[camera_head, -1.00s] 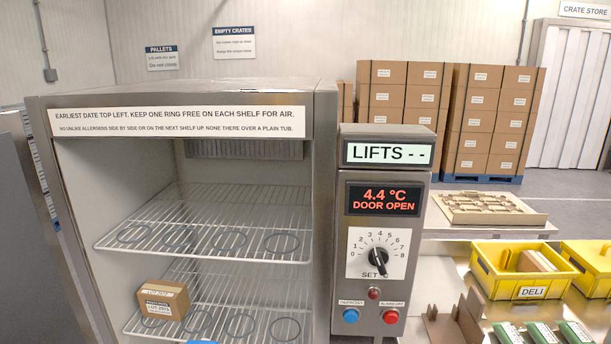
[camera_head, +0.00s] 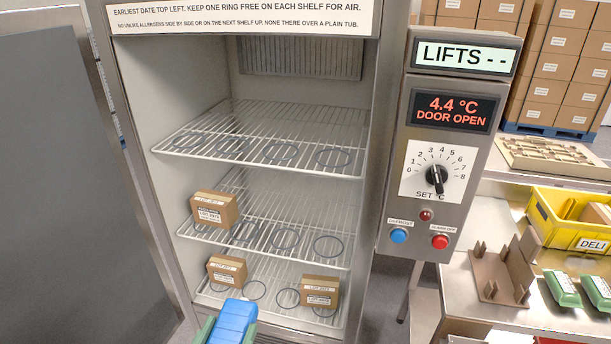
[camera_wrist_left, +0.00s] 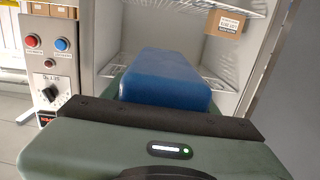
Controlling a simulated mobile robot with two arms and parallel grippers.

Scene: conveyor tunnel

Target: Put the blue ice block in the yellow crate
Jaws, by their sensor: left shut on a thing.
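The blue ice block (camera_head: 237,311) shows at the bottom of the head view, in front of the fridge's lowest shelf. My left gripper (camera_head: 229,331), with green fingers, is shut on it. In the left wrist view the blue block (camera_wrist_left: 165,76) sticks out beyond the gripper's dark edge, pointing at the open fridge. The yellow crate (camera_head: 552,231), labelled DELI, stands on the steel table at the right, well away from the block, and its right side is cut off. My right gripper is not in view.
The open fridge has wire shelves (camera_head: 265,150) with dark rings and several small cartons (camera_head: 214,209). A control panel (camera_head: 440,150) stands between fridge and table. A brown holder (camera_head: 497,277) and green-white packs (camera_head: 562,290) lie in front of the crate.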

